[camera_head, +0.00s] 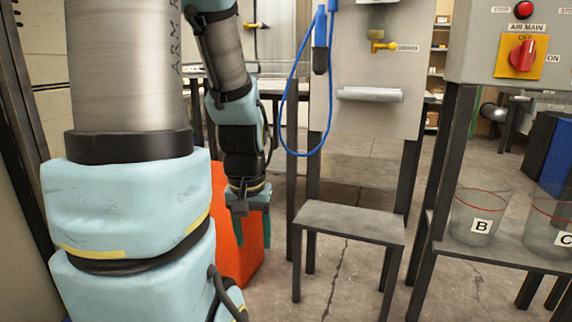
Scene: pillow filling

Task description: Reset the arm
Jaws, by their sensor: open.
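My arm fills the left of the head view, a grey tube with pale blue padded covers, and it folds down from the top. My gripper (252,226) hangs at the arm's end, pointing down, in front of an orange bin or panel (226,262). Its greenish fingers are apart, and I see nothing held between them. The arm's near links hide part of the orange object.
A small grey stand (352,222) is right of my gripper. A blue hose (292,95) loops beside a grey panel (372,108). Clear containers B (470,222) and C (548,236) stand on a right-hand shelf below a red switch (522,56).

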